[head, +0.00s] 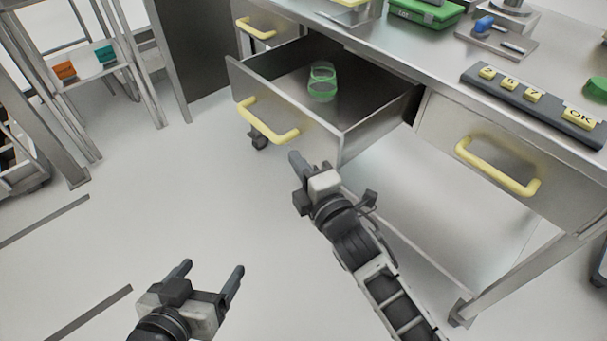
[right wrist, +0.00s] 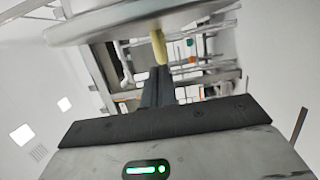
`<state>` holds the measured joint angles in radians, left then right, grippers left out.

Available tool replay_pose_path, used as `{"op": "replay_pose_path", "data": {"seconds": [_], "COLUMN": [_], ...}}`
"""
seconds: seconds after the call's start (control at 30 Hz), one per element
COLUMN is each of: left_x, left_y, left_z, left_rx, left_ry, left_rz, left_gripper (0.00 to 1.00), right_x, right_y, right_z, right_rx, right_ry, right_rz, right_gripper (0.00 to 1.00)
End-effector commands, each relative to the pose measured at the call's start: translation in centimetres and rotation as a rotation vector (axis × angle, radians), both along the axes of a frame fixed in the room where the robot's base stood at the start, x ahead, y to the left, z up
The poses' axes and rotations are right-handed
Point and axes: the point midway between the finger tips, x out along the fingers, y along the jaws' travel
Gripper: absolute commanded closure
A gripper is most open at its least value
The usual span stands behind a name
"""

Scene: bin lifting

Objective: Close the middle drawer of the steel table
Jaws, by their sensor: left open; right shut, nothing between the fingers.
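The middle drawer (head: 290,137) of the steel table (head: 425,70) is pulled well out and has a yellow handle (head: 268,122) on its front. A green-tinted glass (head: 322,82) stands inside it. My right gripper (head: 296,160) is shut and empty, just in front of the drawer's lower right front corner; I cannot tell whether it touches. In the right wrist view its fingers (right wrist: 158,85) are together, below a yellow handle (right wrist: 158,46). My left gripper (head: 212,278) is open and empty, low over the floor and away from the drawer.
Another drawer with a yellow handle (head: 497,167) is shut at the right, and one (head: 255,30) is at the left. A key strip (head: 532,103) and a green case (head: 425,12) lie on the tabletop. A shelf rack (head: 85,65) stands at the left. The floor before the drawer is clear.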

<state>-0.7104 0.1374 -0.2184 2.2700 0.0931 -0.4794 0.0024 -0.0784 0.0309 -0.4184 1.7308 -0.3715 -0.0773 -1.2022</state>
Motion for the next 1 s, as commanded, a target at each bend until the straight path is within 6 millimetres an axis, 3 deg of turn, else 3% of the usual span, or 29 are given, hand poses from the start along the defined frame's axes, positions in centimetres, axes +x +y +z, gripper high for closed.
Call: {"op": "replay_pose_path", "data": {"seconds": [0.03, 0.2, 0.77, 1.0], "left_x": [-0.1, -0.3, -0.4, -0.4], "left_y": [0.0, 0.0, 0.0, 0.0], "left_z": [0.2, 0.0, -0.2, 0.1], "left_rx": [0.001, 0.001, 0.003, 0.003], "left_ry": [0.001, 0.007, 0.012, 0.015], "left_rz": [-0.001, -0.003, -0.005, -0.005], "left_gripper": [0.21, 0.21, 0.21, 0.21], "right_x": [0.2, 0.6, 0.9, 2.6], "right_y": [-1.2, -2.8, -3.6, -6.6], "right_z": [-0.1, 0.0, 0.0, 0.1], "right_rx": [-0.009, -0.006, -0.004, -0.01], "right_ry": [0.002, 0.002, 0.003, 0.0], "right_rz": [-0.004, -0.006, -0.009, -0.021], "right_gripper": [1.0, 1.0, 1.0, 1.0]}}
